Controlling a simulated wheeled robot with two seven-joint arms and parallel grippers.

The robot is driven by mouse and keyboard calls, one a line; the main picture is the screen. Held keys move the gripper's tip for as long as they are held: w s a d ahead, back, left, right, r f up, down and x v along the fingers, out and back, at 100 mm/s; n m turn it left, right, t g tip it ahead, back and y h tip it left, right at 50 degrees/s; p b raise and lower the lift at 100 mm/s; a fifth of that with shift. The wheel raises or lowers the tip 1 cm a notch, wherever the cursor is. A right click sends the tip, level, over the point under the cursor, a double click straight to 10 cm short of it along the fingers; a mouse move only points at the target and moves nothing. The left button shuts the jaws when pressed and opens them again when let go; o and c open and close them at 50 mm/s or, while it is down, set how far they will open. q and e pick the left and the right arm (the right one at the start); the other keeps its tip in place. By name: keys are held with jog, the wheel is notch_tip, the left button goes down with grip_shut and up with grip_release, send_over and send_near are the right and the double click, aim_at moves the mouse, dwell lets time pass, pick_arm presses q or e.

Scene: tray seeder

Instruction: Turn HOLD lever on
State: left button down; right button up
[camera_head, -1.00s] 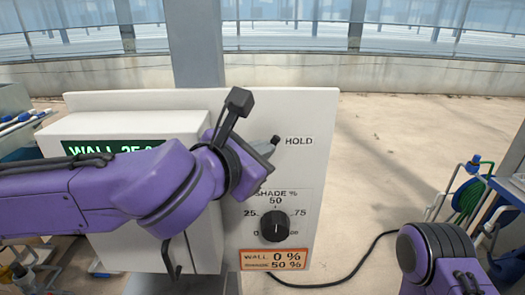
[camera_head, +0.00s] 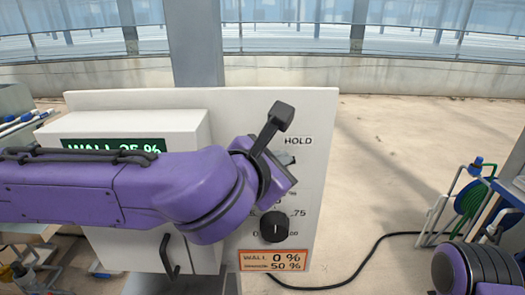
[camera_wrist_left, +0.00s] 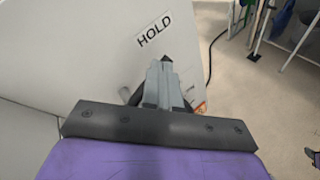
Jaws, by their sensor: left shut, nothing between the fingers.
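The HOLD label (camera_head: 298,140) is on the white panel (camera_head: 318,112), and it also shows in the wrist view (camera_wrist_left: 154,30). My left gripper (camera_head: 288,159) is in front of the panel, just below and left of the label. Its grey fingers (camera_wrist_left: 166,68) are shut and empty, with a dark tip. My right gripper is out of view.
Below my left gripper is the black SHADE dial (camera_head: 274,227), with an orange-edged readout (camera_head: 272,260) under it. A white box with a green display (camera_head: 112,146) is at left. A black cable (camera_head: 375,250) runs across the floor. A green hose reel (camera_head: 468,200) stands right.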

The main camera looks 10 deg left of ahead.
pick_arm(q)
jog(key=shift+w+d+f, duration=0.1)
jog(key=shift+d+f, duration=0.05)
jog(key=shift+f, duration=0.05)
jog(key=shift+s+a+r, duration=0.1)
jog(key=shift+s+a, duration=0.1)
jog(key=shift+a, duration=0.6)
jog(key=s+r, duration=0.7)
jog(key=s, duration=0.4)
jog(key=shift+s+d+r, duration=0.35)
jog(key=shift+s+d, duration=0.05)
